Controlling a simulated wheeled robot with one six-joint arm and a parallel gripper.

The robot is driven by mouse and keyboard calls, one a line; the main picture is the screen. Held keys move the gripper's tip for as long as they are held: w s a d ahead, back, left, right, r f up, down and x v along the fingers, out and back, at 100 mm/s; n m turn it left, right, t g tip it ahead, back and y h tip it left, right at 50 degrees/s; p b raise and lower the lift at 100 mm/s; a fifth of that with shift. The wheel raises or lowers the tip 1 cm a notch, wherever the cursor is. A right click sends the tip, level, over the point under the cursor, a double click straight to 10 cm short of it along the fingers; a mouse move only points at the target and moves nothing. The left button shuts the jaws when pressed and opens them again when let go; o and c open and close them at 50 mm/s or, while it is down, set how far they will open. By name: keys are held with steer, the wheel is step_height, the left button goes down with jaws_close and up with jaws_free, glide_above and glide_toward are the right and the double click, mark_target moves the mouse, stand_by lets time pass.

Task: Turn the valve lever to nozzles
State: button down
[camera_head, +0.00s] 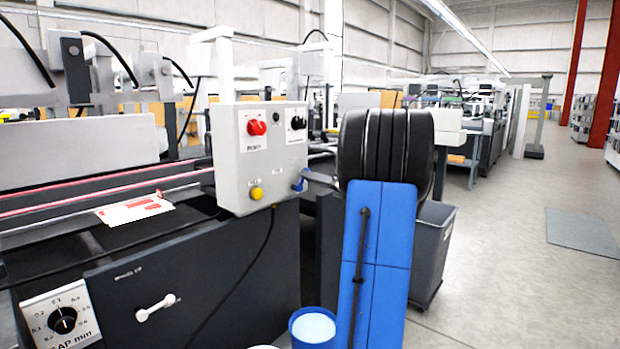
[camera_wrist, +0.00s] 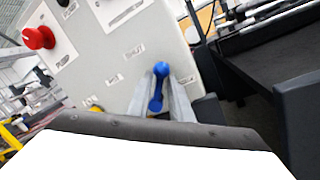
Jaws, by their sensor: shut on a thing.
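The valve lever is a small blue handle on the grey control box (camera_head: 228,165). In the wrist view the lever (camera_wrist: 158,85) lies between the two grey fingers of my gripper (camera_wrist: 160,100), which are shut on it. In the head view a bit of blue, likely the lever (camera_head: 299,185), shows at the box's lower right edge.
The box also carries a red knob (camera_head: 256,127), a black knob (camera_head: 297,122) and a yellow button (camera_head: 257,193). A white handle (camera_head: 157,307) and a gap dial (camera_head: 62,320) are on the machine front. A grey bin (camera_head: 432,250) stands behind my arm.

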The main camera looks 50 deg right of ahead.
steer(key=shift+d+f+m+h, duration=0.2)
steer(key=shift+d+m+h, duration=0.1)
steer(key=shift+m, duration=0.7)
steer(key=c, duration=1.6)
jaws_free()
steer(key=v, duration=1.7)
steer(key=shift+s+d+f, duration=0.1)
steer(key=shift+s+f, duration=0.05)
steer(key=shift+f, duration=0.25)
